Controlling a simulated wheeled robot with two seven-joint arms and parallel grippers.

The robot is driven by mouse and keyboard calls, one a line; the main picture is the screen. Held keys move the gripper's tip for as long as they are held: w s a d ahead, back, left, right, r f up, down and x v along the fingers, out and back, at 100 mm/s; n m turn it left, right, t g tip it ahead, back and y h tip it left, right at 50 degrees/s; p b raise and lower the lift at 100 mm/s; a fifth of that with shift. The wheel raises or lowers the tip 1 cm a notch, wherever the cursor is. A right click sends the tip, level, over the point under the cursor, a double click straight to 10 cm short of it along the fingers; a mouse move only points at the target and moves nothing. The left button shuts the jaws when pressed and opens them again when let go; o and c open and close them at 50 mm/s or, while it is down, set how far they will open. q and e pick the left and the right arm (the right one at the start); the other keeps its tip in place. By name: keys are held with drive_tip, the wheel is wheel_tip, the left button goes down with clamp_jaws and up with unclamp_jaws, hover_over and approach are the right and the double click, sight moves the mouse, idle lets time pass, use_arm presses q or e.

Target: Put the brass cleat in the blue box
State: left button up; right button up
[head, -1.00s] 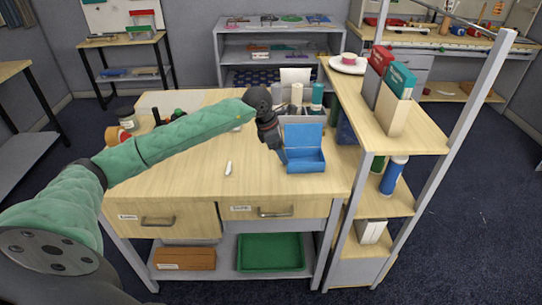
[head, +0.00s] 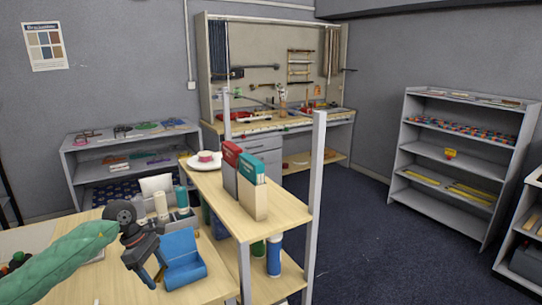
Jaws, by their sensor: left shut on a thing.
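The blue box (head: 187,275) stands on the table near its right end, with its lid (head: 178,244) raised at the back. My left gripper (head: 154,279) points down at the left side of the box. It is shut, and the blue box is the only thing seen at its fingertips; the exact contact is too small to make out. The inside of the box shows only in part. I cannot make out a brass cleat in this view. My right gripper is out of view.
A wooden shelf unit (head: 232,208) with upright books (head: 252,190) stands right of the box. Bottles and a grey holder (head: 178,218) are behind it. A grey shelf (head: 458,160) with a small yellow-and-red item (head: 451,153) stands at the right. The floor between is clear.

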use_arm(q)
drive_tip(key=s+d+f+m+g+y, duration=0.4)
drive_tip(key=s+d+f+m, duration=0.7)
drive_tip(key=s+f+m, duration=0.4)
drive_tip(key=w+d+r+m, duration=0.1)
drive_tip(key=w+r, duration=0.4)
drive_tip(key=r, duration=0.1)
drive_tip(key=shift+w+d+m+y, duration=0.25)
drive_tip(key=shift+w+m+y, duration=0.05)
drive_tip(key=shift+r, duration=0.1)
